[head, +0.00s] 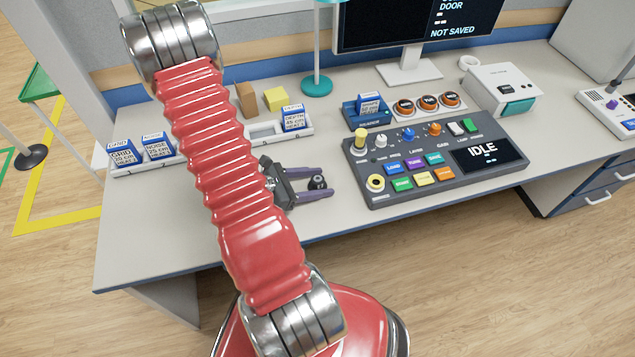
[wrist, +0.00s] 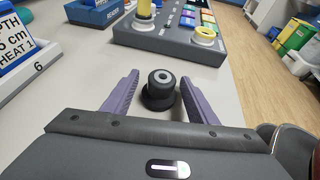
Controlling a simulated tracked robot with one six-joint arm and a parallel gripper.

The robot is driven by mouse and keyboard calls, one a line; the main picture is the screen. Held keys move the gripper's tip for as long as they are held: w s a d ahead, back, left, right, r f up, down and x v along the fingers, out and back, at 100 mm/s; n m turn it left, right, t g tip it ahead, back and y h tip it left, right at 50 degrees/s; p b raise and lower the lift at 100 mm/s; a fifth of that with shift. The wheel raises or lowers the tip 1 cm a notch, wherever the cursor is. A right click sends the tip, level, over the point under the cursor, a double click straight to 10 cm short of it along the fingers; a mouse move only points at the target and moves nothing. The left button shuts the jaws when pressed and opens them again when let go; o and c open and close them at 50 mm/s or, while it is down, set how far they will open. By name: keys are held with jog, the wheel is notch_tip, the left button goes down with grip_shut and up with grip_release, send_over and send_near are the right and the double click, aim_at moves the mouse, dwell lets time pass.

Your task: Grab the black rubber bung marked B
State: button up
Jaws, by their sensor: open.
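A black rubber bung (wrist: 161,91) stands upright on the bench top, with a pale ring on its top; I cannot read a letter B on it. It is a small dark shape in the head view (head: 317,183). My gripper (head: 326,182) is low over the bench with its two purple fingers open. The bung stands between the fingers, with a gap on each side in the wrist view (wrist: 160,75). Nothing is gripped.
A grey control panel (head: 415,197) showing IDLE stands just right of the fingers. A rack (head: 262,132) of labelled cards lies behind and left of my arm. A monitor (head: 415,25) and a teal stand (head: 317,86) are behind. The bench's front edge (head: 350,224) is close below.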

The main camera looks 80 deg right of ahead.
aim_at(317, 178)
jog(key=shift+c, duration=0.5)
jog(key=c, duration=0.9)
jog(key=shift+o, duration=0.2)
jog(key=shift+r, duration=0.2)
jog(key=shift+r, duration=4.85)
